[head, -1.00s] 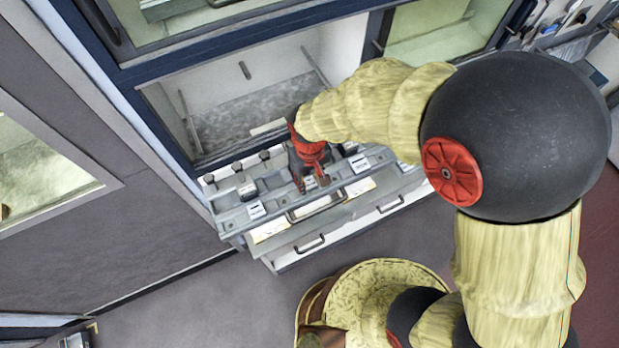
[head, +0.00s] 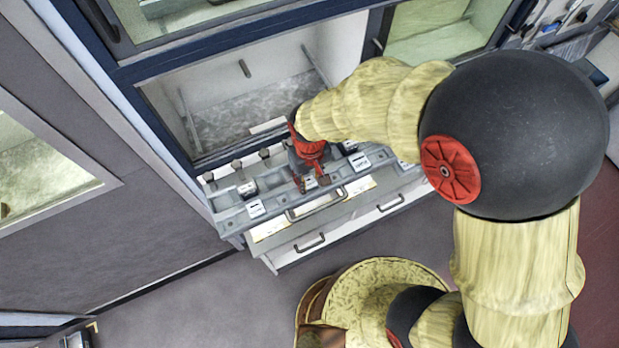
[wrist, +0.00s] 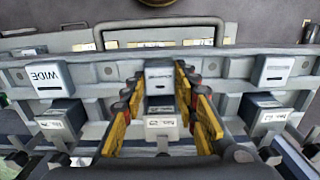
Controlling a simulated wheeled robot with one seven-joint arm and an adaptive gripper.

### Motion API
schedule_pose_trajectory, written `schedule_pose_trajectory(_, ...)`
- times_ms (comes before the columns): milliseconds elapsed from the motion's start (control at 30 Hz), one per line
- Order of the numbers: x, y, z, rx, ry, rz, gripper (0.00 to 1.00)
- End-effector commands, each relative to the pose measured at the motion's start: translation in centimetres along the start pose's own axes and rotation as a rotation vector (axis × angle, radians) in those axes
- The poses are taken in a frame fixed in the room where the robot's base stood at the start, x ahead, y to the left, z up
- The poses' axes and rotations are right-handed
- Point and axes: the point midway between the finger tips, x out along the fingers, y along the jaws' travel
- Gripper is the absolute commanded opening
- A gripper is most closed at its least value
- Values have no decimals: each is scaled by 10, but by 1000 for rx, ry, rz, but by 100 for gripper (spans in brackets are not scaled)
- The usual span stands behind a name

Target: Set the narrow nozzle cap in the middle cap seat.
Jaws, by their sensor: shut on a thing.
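My gripper (head: 312,184) is over the middle of the grey tray rail (head: 232,218) in the head view, pointing down. In the wrist view, the yellow fingers of my gripper (wrist: 160,82) are shut on a pale grey block with a dark bar on its face, which appears to be the narrow nozzle cap (wrist: 159,78). It is in line with the middle of the rail. The fingers hide its sides, and I cannot tell whether it rests in the middle cap seat. A small labelled white block (wrist: 162,123) shows below it in the wrist view, between the fingers.
A block marked WIDE (wrist: 47,74) stands left on the rail and another block (wrist: 273,69) stands right. Further labelled blocks (wrist: 60,116) and (wrist: 270,118) sit behind them. A drawer with handles (head: 310,243) is below. An open chamber (head: 235,108) is behind the rail.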

Motion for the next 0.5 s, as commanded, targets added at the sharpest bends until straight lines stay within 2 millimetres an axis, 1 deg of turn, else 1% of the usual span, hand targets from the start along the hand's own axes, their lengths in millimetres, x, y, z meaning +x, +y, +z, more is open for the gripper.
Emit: schedule_pose_trajectory(500,8,0,0,0,0,0,0)
